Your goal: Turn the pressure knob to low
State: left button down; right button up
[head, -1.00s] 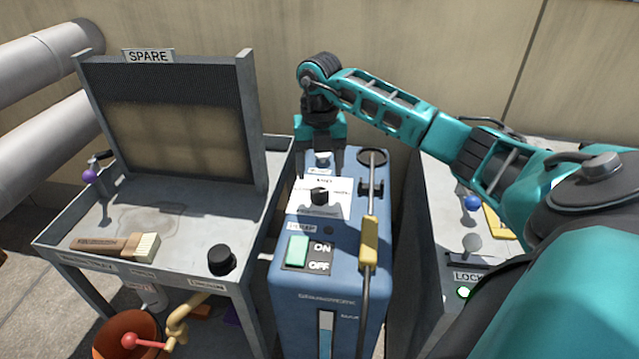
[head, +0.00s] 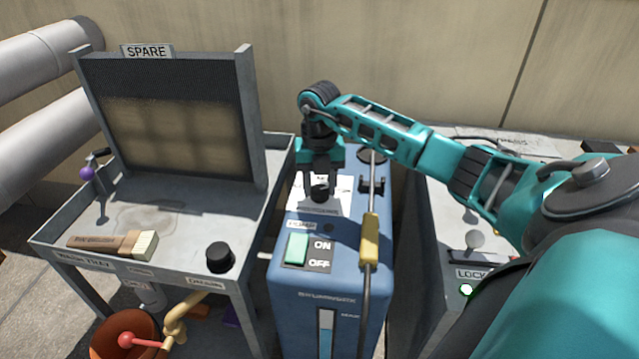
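The pressure knob (head: 320,194) is a black knob on a white label plate (head: 335,207) on top of the blue machine (head: 289,275). My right gripper (head: 321,188) reaches down from above, its two dark fingers apart, one on the left and one on the right of the knob. I cannot tell whether the fingers touch it. The knob's pointer and the label text are partly hidden by the gripper. My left gripper is not in view.
A LOCK console (head: 470,258) stands right.

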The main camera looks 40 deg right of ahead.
jog(key=c, duration=0.5)
jog(key=shift+c, duration=0.2)
